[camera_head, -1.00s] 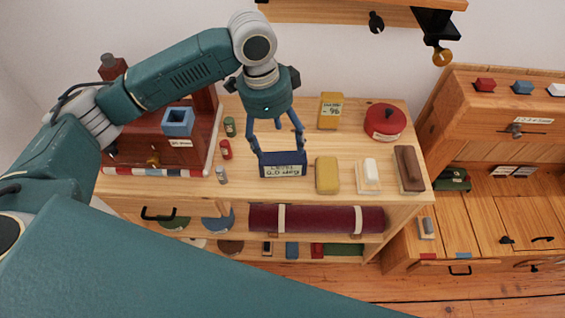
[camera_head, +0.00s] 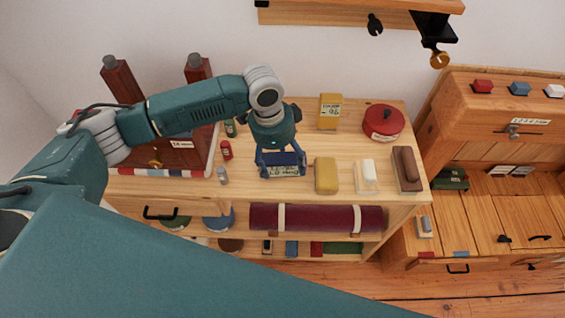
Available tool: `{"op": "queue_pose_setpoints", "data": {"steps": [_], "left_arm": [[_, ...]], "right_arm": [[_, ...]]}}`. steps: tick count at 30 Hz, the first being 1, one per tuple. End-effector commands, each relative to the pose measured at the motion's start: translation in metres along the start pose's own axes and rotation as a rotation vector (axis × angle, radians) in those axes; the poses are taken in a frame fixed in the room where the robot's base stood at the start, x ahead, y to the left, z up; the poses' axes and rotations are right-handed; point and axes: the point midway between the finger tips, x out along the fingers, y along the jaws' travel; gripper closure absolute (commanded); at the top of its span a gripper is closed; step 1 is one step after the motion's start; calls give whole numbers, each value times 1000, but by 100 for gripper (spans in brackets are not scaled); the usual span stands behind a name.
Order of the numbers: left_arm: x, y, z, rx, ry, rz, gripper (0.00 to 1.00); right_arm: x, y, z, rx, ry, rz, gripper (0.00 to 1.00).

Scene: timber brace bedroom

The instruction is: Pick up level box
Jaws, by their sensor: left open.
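The level box (camera_head: 283,171) is a dark blue box with a pale label, lying on the wooden shelf unit's top. In the head view my left gripper (camera_head: 281,163) is right over it, pointing down, with its blue fingers spread at the box's two ends. The fingers are open; whether they touch the box I cannot tell. The gripper body hides part of the area behind the box. My right gripper is not in view.
A yellow block (camera_head: 326,175) stands close right of the box. Small bottles (camera_head: 226,150) stand to the left. A red round tin (camera_head: 383,122) and a yellow box (camera_head: 330,110) are behind. A dark red roll (camera_head: 318,218) lies on the shelf below.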

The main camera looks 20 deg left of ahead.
Motion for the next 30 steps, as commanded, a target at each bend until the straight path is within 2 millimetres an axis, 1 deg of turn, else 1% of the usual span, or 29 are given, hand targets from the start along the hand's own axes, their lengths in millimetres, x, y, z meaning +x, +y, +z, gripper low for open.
{"op": "queue_pose_setpoints", "data": {"steps": [1, 2, 3, 8, 9, 10, 17, 22, 26, 29, 30], "left_arm": [[0, 0, 0, 0, 0, 0, 27], [0, 0, 0, 0, 0, 0, 31], [0, 0, 0, 0, 0, 0, 39], [0, 0, 0, 0, 1, 0, 71], [-1, 0, 0, 0, 1, 0, 79], [-1, 0, -1, 0, 2, -1, 83], [-2, 0, -1, 0, 2, -1, 83], [-11, -1, -3, 0, 3, -2, 83], [-28, -1, -5, 2, 4, -4, 83], [-50, -2, -9, 2, 6, -6, 83], [-60, -2, -11, 3, 6, -6, 83]], "right_arm": [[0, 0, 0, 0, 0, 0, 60], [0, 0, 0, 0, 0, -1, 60], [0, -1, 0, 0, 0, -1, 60], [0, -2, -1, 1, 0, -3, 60], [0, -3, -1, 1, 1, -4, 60], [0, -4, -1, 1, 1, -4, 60], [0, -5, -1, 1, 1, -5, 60], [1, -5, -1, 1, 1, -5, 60], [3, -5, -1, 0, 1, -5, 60], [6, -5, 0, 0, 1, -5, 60], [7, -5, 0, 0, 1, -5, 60]]}}
